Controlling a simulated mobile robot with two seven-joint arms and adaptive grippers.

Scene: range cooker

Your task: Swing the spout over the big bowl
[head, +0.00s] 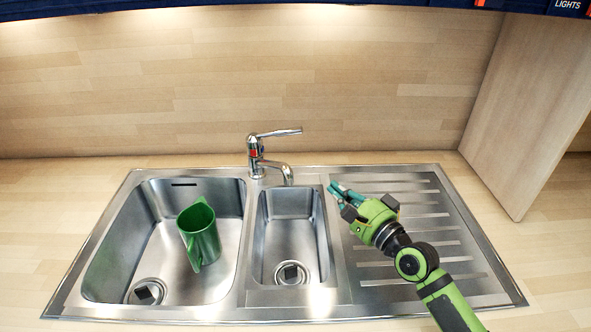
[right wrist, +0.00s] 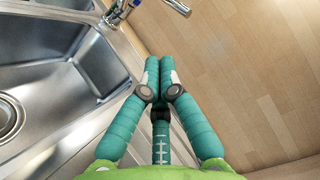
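The chrome tap (head: 255,158) stands behind the sink, between the two bowls. Its curved spout (head: 280,168) points right and forward, with its end over the back of the small bowl (head: 288,225). The tap's lever (head: 280,132) sticks out to the right. The big bowl (head: 150,225) is on the left. My right gripper (head: 333,188) is over the drainboard, right of the small bowl and apart from the spout. Its teal fingers are together and empty in the right wrist view (right wrist: 160,65), where the spout tip (right wrist: 178,6) shows at the top. My left gripper is out of view.
The ribbed drainboard (head: 415,205) lies to the right, otherwise clear. A wooden wall (head: 250,80) is behind the tap, and a wooden side panel (head: 530,110) stands at the right.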

